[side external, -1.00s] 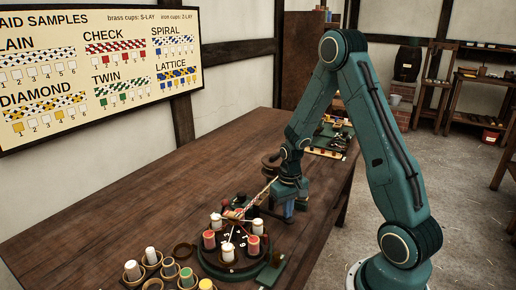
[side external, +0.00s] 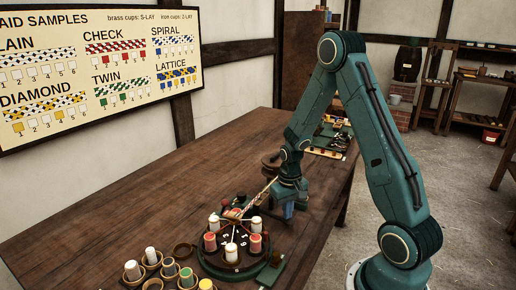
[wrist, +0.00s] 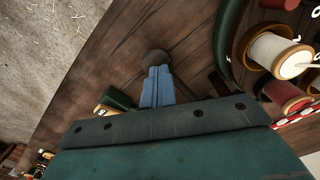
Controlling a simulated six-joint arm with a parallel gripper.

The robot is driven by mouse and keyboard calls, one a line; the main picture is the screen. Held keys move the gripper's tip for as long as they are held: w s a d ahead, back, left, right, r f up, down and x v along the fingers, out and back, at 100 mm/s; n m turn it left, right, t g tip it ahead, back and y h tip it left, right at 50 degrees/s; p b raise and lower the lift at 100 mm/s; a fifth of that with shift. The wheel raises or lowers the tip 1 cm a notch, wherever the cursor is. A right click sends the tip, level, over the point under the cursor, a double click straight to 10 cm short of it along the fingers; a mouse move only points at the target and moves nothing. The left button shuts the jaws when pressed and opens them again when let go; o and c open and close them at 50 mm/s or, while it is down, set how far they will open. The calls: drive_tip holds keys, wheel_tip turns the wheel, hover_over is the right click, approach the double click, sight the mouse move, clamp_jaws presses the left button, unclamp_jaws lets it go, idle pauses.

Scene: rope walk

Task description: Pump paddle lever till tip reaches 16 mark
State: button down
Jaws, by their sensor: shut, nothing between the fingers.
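My gripper (side external: 287,210) is low over the table, just right of the round braiding carousel (side external: 226,268). In the wrist view its blue fingers (wrist: 157,86) are together, with nothing between them. A dark round knob (wrist: 155,57) shows just beyond the fingertips; it may be the end of the paddle lever. I cannot tell whether the fingers touch it. The carousel bears white spools (side external: 231,253) and red spools (side external: 210,241). A pale braid (side external: 262,195) rises from it toward a brown drum (side external: 271,161). The braid's tip and the 16 mark cannot be made out.
Cups with coloured spools (side external: 186,277) stand at the table's front left. A green plate (side external: 277,271) lies right of the carousel. A sample board (side external: 100,70) hangs on the wall. A tray of small parts (side external: 330,140) is at the back. The table's left middle is clear.

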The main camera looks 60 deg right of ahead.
drive_tip(key=shift+r, duration=0.15)
drive_tip(key=shift+w+r, duration=0.15)
drive_tip(key=shift+r, duration=2.85)
drive_tip(key=shift+f, duration=2.25)
drive_tip(key=shift+r, duration=2.25)
drive_tip(key=shift+r, duration=0.1)
